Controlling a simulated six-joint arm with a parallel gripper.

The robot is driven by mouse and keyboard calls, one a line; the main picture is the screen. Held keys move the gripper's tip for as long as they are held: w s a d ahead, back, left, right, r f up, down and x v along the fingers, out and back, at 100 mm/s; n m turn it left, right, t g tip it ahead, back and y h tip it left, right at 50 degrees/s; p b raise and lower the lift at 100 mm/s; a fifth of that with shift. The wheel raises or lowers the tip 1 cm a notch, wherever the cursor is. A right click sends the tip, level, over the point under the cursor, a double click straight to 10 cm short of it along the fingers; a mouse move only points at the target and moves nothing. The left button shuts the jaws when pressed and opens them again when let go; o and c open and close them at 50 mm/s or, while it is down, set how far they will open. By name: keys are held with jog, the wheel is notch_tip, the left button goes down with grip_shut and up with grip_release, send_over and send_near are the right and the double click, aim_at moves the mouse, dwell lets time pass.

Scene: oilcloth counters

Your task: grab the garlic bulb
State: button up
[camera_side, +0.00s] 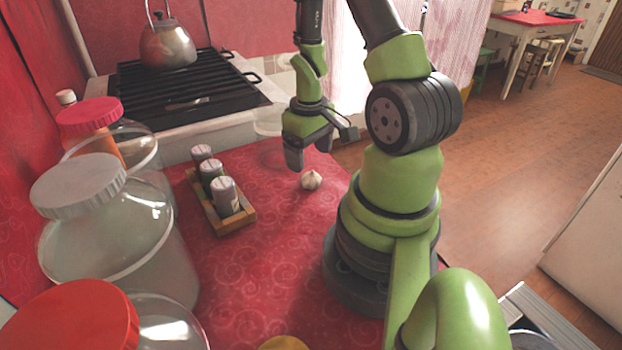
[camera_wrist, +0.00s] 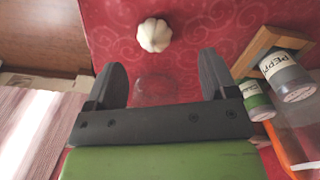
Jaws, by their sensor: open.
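The garlic bulb (camera_side: 311,180) is small and white and sits on the red patterned oilcloth, between the spice rack and my arm's base. It also shows in the wrist view (camera_wrist: 154,35), beyond the fingertips and roughly centred between them. My gripper (camera_side: 298,158) is above the counter, to the upper left of the bulb in the side view. In the wrist view its two dark fingers (camera_wrist: 161,75) are spread apart with nothing between them. The bulb is apart from both fingers.
A wooden spice rack (camera_side: 231,222) with several jars stands left of the bulb; it is at the right in the wrist view. Large glass jars (camera_side: 150,250) line the left side. A stove (camera_side: 190,95) with a kettle (camera_side: 168,46) is behind.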

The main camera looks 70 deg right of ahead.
aim_at(311, 176)
jog(key=shift+d+f, duration=0.2)
jog(key=shift+f, duration=1.5)
jog(key=shift+d+f, duration=0.15)
jog(key=shift+f, duration=1.55)
jog(key=c, duration=1)
